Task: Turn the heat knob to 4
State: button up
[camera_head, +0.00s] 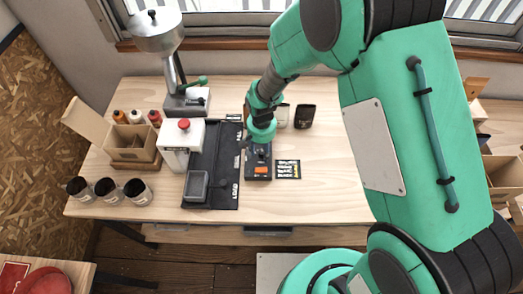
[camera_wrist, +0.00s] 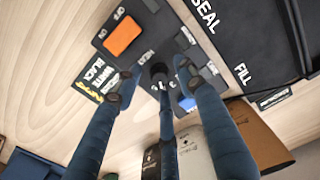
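The heat knob (camera_wrist: 159,72) is a small black knob beside the word HEAT on a dark control panel (camera_wrist: 180,25). In the head view the panel (camera_head: 257,174) lies on the table, and my gripper covers the knob. My gripper (camera_wrist: 157,84) is over the panel with its blue fingers spread around the knob. One fingertip is left of it, one right and one below. Gaps show between the side fingertips and the knob. The lower finger is close, and I cannot tell if it touches. The knob's setting is not readable. My gripper also shows in the head view (camera_head: 260,150).
The panel has an orange on/off switch (camera_wrist: 122,37) and a blue part (camera_wrist: 187,103). A black mat (camera_wrist: 258,40) marked SEAL and FILL lies beside it. A small black printed card (camera_head: 288,169) is right of the panel. Bags (camera_head: 304,117) stand behind; a white box with a red button (camera_head: 181,145) stands left.

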notch_tip(320, 180, up, 12)
dwell(0.8)
jog(key=shift+r, duration=0.1)
dwell(0.4)
notch_tip(320, 180, up, 9)
jog(key=t+b, duration=0.1)
send_over(262, 152)
jog(key=s+d, duration=0.2)
jog(key=d, duration=0.4)
jog(key=s+d+r+t+b, duration=0.1)
jog(key=s+d+r, duration=0.1)
jog(key=d+r, duration=0.15)
jog(key=s+d+r+t, duration=0.1)
jog(key=s+d+r, duration=0.1)
jog(key=r, duration=0.3)
jog(key=s+d+r+t+b, duration=0.1)
jog(key=s+d+r, duration=0.3)
jog(key=s, duration=0.4)
jog(key=s+d+r+t+b, duration=0.1)
jog(key=s+d+r, duration=0.2)
jog(key=s+d, duration=0.3)
jog(key=s, duration=0.2)
jog(key=shift+s+r+t, duration=0.3)
jog(key=shift+r, duration=0.1)
dwell(1.1)
